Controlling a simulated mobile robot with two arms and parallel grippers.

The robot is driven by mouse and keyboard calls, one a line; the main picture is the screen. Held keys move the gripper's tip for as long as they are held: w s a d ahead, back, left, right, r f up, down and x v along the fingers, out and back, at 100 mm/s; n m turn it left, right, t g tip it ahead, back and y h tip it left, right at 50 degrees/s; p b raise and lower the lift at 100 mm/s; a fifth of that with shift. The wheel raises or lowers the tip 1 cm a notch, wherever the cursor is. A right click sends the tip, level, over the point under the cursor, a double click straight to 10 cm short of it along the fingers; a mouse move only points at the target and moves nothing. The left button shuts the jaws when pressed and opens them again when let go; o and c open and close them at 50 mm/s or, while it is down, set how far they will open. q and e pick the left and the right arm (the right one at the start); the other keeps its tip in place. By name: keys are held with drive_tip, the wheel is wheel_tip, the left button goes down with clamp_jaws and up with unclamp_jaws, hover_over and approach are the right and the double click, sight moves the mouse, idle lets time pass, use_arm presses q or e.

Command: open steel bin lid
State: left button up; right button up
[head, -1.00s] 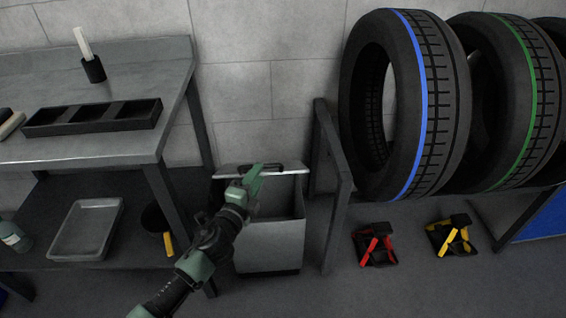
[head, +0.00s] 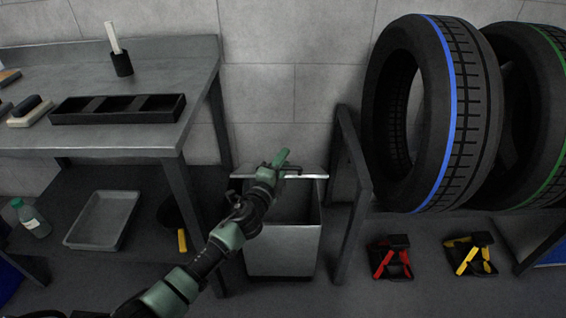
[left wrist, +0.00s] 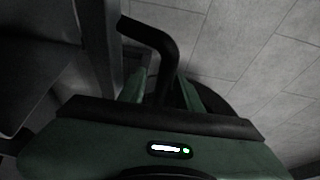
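The steel bin (head: 284,252) stands on the floor between the workbench and the tire rack. Its dark inside shows from above, and its lid (head: 313,177) appears raised at the back, seen nearly edge-on. The lid has a black handle (head: 294,168). My left gripper (head: 281,158) is at this handle, and its forearm crosses the bin's left front. In the left wrist view the bent black handle (left wrist: 160,45) runs between my green fingers (left wrist: 163,88), with a gap visible beside it, so the gripper looks open around it. My right gripper is out of view.
A workbench (head: 120,142) with a black tray (head: 118,118) is on the left. Its lower shelf holds a metal tray (head: 102,220) and a bottle (head: 32,219). The rack post (head: 352,215) stands close right of the bin. Red (head: 391,262) and yellow (head: 468,260) chocks lie farther right.

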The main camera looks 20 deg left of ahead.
use_arm(q)
clamp_jaws()
idle(1.3)
